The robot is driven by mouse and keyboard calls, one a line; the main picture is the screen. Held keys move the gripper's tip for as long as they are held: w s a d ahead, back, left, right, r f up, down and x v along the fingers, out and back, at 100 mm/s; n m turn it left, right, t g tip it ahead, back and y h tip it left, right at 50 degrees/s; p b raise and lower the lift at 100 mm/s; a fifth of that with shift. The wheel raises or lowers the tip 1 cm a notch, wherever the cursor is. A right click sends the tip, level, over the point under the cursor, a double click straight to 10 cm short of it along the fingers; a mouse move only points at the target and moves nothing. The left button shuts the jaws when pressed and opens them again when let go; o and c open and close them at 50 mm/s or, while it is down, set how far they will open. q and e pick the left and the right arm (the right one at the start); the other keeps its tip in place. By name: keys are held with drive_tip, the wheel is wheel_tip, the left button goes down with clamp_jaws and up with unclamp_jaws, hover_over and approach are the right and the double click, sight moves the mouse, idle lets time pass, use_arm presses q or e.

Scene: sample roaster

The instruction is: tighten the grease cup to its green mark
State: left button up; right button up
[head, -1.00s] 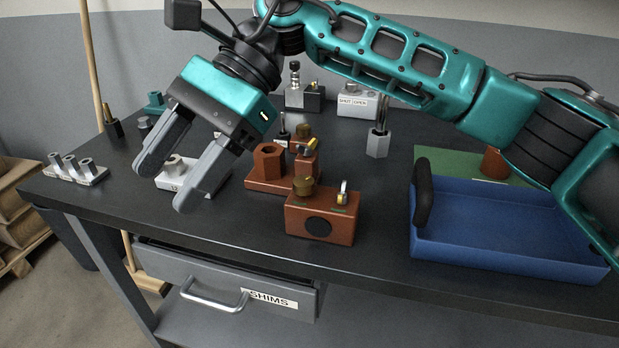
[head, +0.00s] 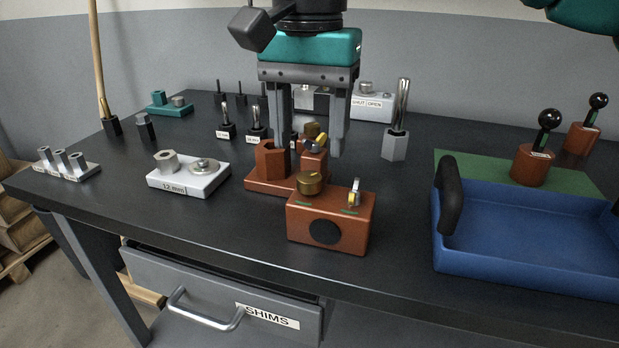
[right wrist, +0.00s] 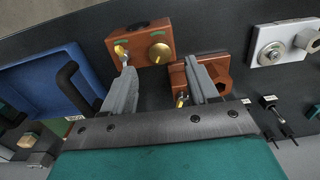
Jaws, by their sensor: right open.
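A brass knurled knob (head: 310,183), which looks like the grease cup, sits on top of the front orange block (head: 328,222). A short green mark shows on the block below it. It also shows in the right wrist view (right wrist: 160,53). A small silver-and-yellow lever (head: 354,194) stands beside it on the same block. My right gripper (head: 311,150) is open and empty, fingers pointing down, above and behind the knob, around the level of the rear orange fixture (head: 262,185). Its fingers partly hide that fixture. My left gripper is not in view.
A blue tray (head: 530,275) with a black handle lies at right, beside a green mat (head: 470,165) with black-ball levers. A white block with fittings (head: 190,182) stands at left. A steel post (head: 397,125) stands behind. The shims drawer (head: 215,290) is below the front edge.

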sight(309, 177)
wheel_tip(309, 177, down, 4)
drive_tip(key=shift+f+b, duration=0.2)
drive_tip(key=shift+b, duration=0.35)
drive_tip(key=shift+f, duration=0.45)
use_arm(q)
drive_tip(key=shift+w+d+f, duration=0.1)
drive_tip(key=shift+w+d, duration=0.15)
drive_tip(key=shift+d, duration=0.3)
use_arm(e)
drive_tip(key=c, duration=1)
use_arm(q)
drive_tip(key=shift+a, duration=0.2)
use_arm(e)
drive_tip(key=shift+c, duration=0.2)
